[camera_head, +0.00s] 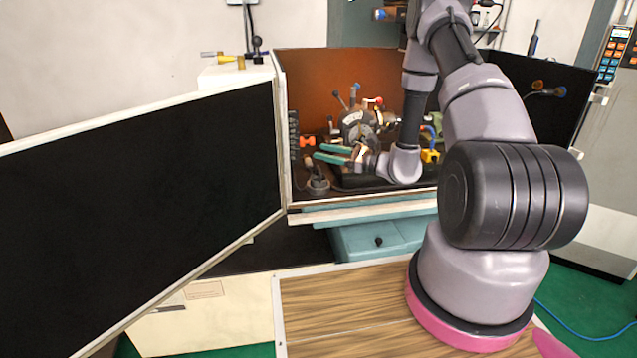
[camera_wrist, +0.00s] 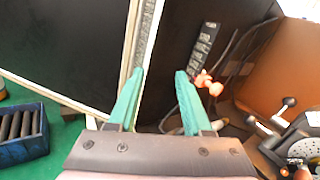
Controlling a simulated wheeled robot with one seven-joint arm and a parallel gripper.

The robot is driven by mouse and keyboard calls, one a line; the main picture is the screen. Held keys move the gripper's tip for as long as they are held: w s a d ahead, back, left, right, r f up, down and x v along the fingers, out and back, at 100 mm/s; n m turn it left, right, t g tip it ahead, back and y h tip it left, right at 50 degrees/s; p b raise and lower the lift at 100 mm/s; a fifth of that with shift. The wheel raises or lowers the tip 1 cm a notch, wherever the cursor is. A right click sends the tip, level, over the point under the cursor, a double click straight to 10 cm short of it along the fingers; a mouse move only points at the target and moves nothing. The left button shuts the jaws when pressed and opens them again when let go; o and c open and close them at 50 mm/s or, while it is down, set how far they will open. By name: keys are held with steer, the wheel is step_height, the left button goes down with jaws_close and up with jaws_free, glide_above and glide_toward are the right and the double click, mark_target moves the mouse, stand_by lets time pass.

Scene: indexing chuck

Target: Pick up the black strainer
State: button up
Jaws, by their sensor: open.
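A small dark round object (camera_head: 317,184), which may be the black strainer, sits at the front left inside the open machine enclosure. It is too small to be sure. My gripper (camera_head: 319,152) reaches into the enclosure from the right, its teal fingers apart and pointing left, above this object. In the wrist view my gripper (camera_wrist: 159,72) is open, with nothing held between its fingertips. I cannot make out a strainer in the wrist view.
The chuck (camera_head: 358,127) with its levers stands right of and behind my fingers. An open black door panel (camera_head: 140,190) swings out at left; its pale edge passes close to the left finger in the wrist view. An orange-red fitting (camera_wrist: 208,83) lies near the right finger. A blue bin (camera_wrist: 22,135) stands outside.

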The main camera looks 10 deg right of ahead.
mark_target(320, 183)
steer(key=d+f+m+t+h, duration=0.3)
steer(key=f, duration=0.4)
steer(key=d+f+m+t+h, duration=0.2)
steer(key=d+f+m, duration=0.15)
steer(key=f, duration=0.35)
steer(key=x, duration=1)
steer(key=shift+a+f, duration=0.2)
steer(key=shift+f, duration=0.1)
steer(key=shift+w+a, duration=0.25)
steer(key=shift+w, duration=0.2)
jaws_close()
